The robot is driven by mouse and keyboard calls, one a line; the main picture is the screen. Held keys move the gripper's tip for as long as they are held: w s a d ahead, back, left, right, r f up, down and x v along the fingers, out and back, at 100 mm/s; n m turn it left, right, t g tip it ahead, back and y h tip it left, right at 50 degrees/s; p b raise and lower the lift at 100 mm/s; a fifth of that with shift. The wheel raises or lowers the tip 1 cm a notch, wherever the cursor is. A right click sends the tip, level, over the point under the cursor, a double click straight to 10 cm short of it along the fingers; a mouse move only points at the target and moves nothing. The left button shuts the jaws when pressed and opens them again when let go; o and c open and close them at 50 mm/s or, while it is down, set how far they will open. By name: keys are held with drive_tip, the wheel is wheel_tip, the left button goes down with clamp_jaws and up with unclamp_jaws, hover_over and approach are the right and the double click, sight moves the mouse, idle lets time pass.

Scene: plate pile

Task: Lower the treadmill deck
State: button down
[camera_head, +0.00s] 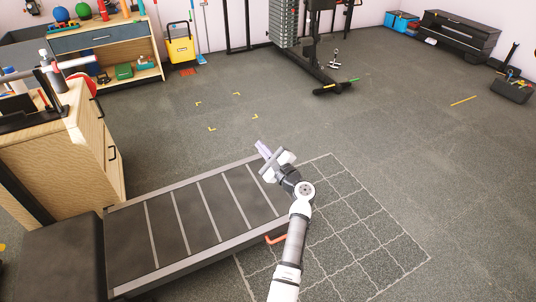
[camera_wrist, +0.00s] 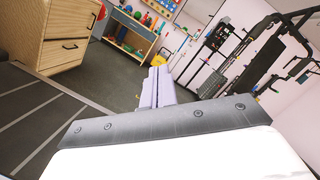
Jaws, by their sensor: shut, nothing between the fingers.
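The treadmill deck (camera_head: 185,223) is a long black slab with pale cross stripes and grey side rails, at the lower left of the head view. It lies nearly flat, close to the floor; I cannot tell whether it rests fully on it. It also shows at the left of the wrist view (camera_wrist: 35,118). An orange-red lever (camera_head: 277,239) sticks out by its near right side. My gripper (camera_head: 262,147) is over the deck's far right corner, with pale fingers together and empty. In the wrist view the fingers (camera_wrist: 156,88) point toward the room; I see no contact with the deck.
A wooden cabinet (camera_head: 85,150) stands behind the deck's left part. A white grid (camera_head: 375,235) marks the floor to the right. A shelf (camera_head: 110,60), yellow bucket (camera_head: 181,48) and weight machine (camera_head: 300,40) stand at the back. The middle floor is clear.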

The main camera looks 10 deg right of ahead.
drive_tip(key=w+a+r+p, duration=0.1)
drive_tip(key=w+a+r, duration=0.1)
drive_tip(key=a+r, duration=0.1)
drive_tip(key=shift+w+a+r+p, duration=0.25)
drive_tip(key=shift+a+p, duration=0.05)
drive_tip(key=shift+a, duration=0.5)
drive_tip(key=shift+f, duration=0.1)
idle(1.0)
